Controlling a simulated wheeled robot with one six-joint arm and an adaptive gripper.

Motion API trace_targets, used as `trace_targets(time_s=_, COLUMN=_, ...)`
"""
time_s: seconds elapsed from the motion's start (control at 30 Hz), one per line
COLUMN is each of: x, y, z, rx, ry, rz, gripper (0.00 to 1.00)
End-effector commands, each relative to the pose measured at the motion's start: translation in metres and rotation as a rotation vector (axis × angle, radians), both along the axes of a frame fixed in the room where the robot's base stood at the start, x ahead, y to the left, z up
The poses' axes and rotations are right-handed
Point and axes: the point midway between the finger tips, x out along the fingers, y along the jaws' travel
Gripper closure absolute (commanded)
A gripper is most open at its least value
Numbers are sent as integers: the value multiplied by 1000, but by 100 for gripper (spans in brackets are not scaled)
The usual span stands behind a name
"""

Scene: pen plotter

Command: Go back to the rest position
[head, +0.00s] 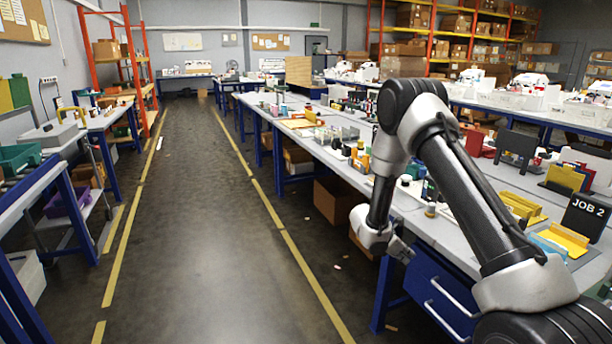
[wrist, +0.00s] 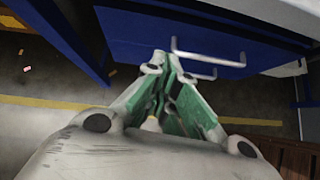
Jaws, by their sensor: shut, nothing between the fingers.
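My gripper (wrist: 172,72) shows in the wrist view with its green-lined fingers drawn together at the tips and nothing between them. Beyond the fingertips is a blue drawer front (wrist: 150,30) with light metal handles. In the head view my arm is bent over the front edge of the long workbench (head: 300,146), and its wrist hangs beside the bench. The gripper (head: 400,250) is partly hidden there, close to the blue drawer unit (head: 440,290).
The bench carries many small items, yellow holders (head: 522,208) and a black "JOB 2" sign (head: 586,214). Cardboard boxes (head: 335,200) stand underneath. The aisle floor (head: 200,240) between yellow lines is largely clear. Another bench with bins (head: 20,156) lines the left side.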

Motion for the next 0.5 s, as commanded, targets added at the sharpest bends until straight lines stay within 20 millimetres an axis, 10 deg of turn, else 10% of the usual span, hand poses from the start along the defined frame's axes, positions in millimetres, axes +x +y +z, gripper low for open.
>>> trace_targets(time_s=0.17, x=-64, y=-24, z=19, rx=-6, ry=-13, rz=-291, gripper=100)
trace_targets(time_s=0.5, x=-163, y=-32, z=155, rx=97, ry=-228, rz=-877, gripper=100)
